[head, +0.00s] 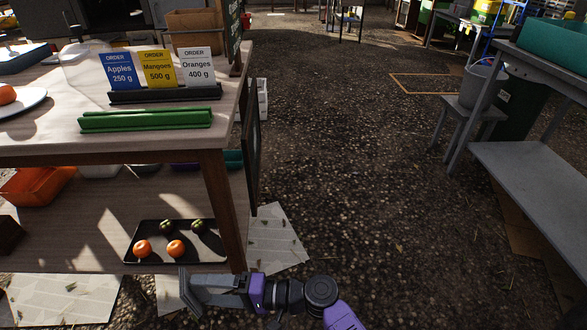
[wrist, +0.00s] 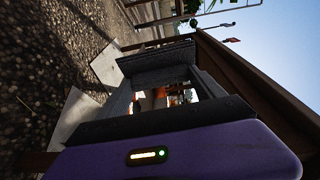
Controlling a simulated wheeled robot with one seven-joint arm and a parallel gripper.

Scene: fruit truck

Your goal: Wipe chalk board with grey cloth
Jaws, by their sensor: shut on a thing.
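My gripper (head: 192,291) is low in front of the table's near right leg in the head view, pointing left. In the wrist view, my gripper (wrist: 156,62) is shut on a dark grey piece, which looks like the grey cloth (wrist: 153,57), across its fingertips. A dark board with writing (head: 233,32) stands on the table's right end, seen nearly edge-on. A dark framed panel (head: 252,150), also nearly edge-on, is at the table's right side. I cannot tell which is the chalk board. My gripper is apart from both.
The wooden table (head: 120,157) holds order cards (head: 142,70) and a green bar (head: 145,119). A black tray (head: 160,228) with several fruits is on the lower level. A grey bench (head: 540,175) stands right. The gravel floor (head: 350,170) between is clear.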

